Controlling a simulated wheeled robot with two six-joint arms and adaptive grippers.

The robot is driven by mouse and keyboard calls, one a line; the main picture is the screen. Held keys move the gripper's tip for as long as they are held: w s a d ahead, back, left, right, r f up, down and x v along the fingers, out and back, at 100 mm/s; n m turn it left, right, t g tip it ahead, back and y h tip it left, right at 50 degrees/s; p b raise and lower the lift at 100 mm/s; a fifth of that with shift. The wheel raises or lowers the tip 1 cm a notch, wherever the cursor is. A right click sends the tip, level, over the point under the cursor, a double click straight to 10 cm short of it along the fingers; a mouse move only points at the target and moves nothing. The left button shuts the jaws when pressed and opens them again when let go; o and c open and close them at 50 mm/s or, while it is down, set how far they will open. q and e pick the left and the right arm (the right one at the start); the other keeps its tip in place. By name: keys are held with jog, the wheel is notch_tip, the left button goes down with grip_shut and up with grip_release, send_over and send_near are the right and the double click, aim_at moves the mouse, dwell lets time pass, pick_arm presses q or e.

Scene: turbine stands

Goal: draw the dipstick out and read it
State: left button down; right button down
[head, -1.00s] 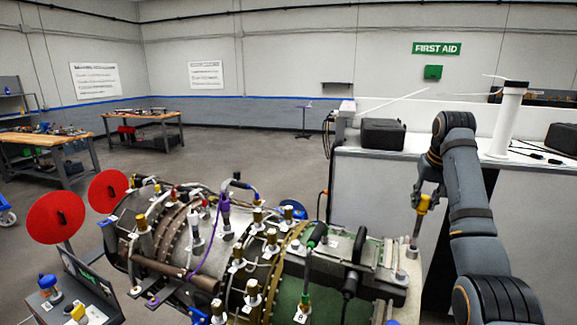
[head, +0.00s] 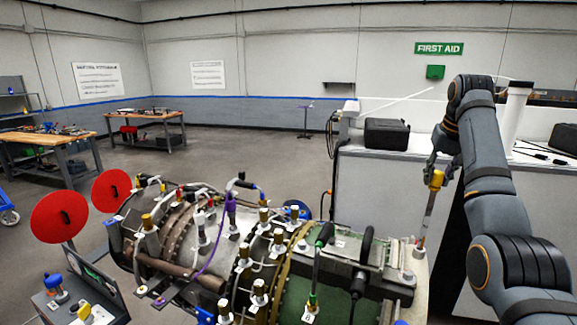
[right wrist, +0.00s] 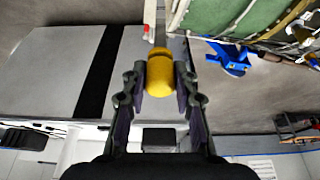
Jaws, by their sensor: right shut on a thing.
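The dipstick has a yellow handle (head: 437,180) and a straight grey rod (head: 428,212). It leans slightly, its top to the right. My right gripper (head: 437,171) is shut on the handle, above the right end of the turbine (head: 230,250). In the right wrist view the yellow handle (right wrist: 159,73) sits between both fingers. The rod's lower end is close to a small fitting (head: 419,252) on the turbine's edge; I cannot tell whether the tip is still inside. No marks can be read on the rod. My left gripper is not in view.
A grey counter (head: 385,190) with a black case (head: 387,133) stands behind the dipstick. Hoses, caps and fittings crowd the turbine top. Two red discs (head: 60,216) stand at the left. The floor (head: 240,150) behind the turbine is open.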

jog(key=shift+r, duration=2.15)
jog(key=c, duration=1.6)
grip_release()
jog(key=shift+c, duration=0.2)
grip_shut()
